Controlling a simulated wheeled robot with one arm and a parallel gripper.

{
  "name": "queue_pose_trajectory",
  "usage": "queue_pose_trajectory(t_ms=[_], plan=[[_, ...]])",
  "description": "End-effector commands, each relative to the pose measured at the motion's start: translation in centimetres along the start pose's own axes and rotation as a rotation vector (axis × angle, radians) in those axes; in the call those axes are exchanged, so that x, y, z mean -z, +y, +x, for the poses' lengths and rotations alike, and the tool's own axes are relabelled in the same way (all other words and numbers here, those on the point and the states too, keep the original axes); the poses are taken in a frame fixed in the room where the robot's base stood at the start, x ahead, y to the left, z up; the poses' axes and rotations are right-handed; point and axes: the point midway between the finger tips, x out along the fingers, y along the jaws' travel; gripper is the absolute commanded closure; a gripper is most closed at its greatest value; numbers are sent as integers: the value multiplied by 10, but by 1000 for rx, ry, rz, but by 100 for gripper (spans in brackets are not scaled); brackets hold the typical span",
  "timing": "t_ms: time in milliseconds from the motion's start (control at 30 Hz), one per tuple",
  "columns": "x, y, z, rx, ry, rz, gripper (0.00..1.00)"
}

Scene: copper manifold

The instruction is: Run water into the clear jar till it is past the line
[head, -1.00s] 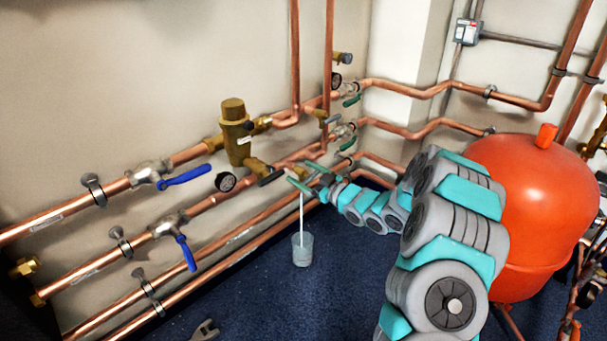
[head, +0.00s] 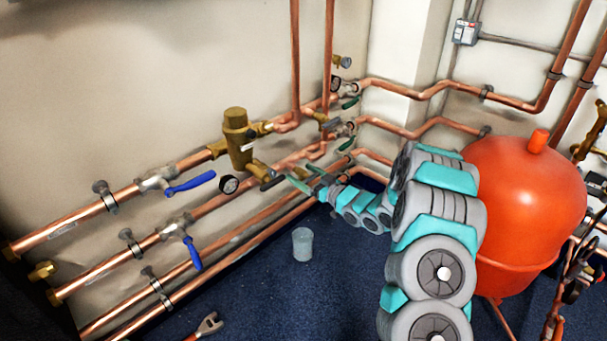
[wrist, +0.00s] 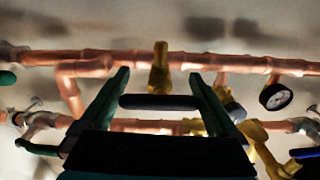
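The clear jar (head: 302,244) stands upright on the blue floor below the pipes in the head view. It looks pale inside; its line and exact water level are too small to make out. No stream falls into it. A small brass tap (head: 299,172) sits on the pipe above it, partly hidden by my gripper (head: 305,177). My gripper's green fingers are spread apart at the tap. In the wrist view, a dark bar (wrist: 160,102) lies across the gap between the fingers, below a brass fitting (wrist: 160,68). I cannot tell whether the fingers touch the bar.
A red tank (head: 525,200) stands right of my arm. A wrench (head: 208,325) lies on the floor. Floor around the jar is clear.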

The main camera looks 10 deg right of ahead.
Motion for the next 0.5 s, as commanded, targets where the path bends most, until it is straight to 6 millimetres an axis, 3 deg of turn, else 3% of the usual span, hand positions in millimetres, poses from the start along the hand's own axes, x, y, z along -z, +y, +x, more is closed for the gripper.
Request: queue_pose_trajectory(t_ms=[300,500], plan=[[0,0,-2,-1,0,-2,0],[-1,1,-24,-3,-4,2,0]])
